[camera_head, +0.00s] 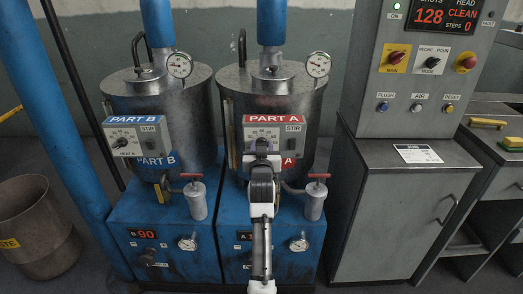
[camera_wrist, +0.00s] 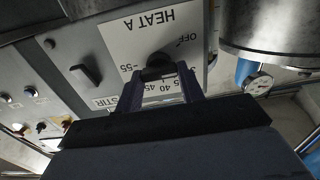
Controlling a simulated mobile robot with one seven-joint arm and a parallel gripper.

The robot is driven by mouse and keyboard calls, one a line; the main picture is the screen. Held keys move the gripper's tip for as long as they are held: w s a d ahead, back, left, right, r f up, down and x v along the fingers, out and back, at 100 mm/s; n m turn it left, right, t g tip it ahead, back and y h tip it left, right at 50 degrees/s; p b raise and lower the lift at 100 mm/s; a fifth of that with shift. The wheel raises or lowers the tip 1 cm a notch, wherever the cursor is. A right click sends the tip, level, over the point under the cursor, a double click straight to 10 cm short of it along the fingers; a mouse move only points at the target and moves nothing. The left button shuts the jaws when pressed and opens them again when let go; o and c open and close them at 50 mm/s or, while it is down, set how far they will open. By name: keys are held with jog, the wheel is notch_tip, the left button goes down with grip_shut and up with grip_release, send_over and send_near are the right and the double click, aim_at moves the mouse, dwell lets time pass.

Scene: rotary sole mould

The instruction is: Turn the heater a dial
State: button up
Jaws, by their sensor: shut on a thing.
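The heater A dial (camera_wrist: 158,60) is a dark round knob on a pale plate marked HEAT A, with OFF and a printed number scale around it. In the wrist view the picture is turned over, and my gripper (camera_wrist: 159,74) has one finger on each side of the knob, shut on it.
The STIR switch (camera_wrist: 86,74) sits beside the dial on the same box. The PART A tank (camera_head: 283,90) stands close behind. The PART B control box (camera_head: 135,135) is to the left. Red-handled valves (camera_head: 317,177) stick out below. A grey control cabinet (camera_head: 400,215) stands right.

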jog(key=m+b, duration=0.1)
jog(key=m, duration=0.7)
jog(key=m+b, duration=0.1)
jog(key=m, duration=0.7)
jog(key=m+b, duration=0.1)
jog(key=m, duration=0.6)
jog(key=shift+d+f+m, duration=0.2)
jog(key=shift+f+m, duration=0.15)
jog(key=shift+m, duration=0.05)
dwell(0.3)
jog(key=o, duration=1)
jog(key=shift+s, duration=0.1)
jog(key=s+b, duration=0.3)
jog(key=s, duration=1)
jog(key=shift+s+b, duration=0.3)
jog(key=shift+b, duration=0.1)
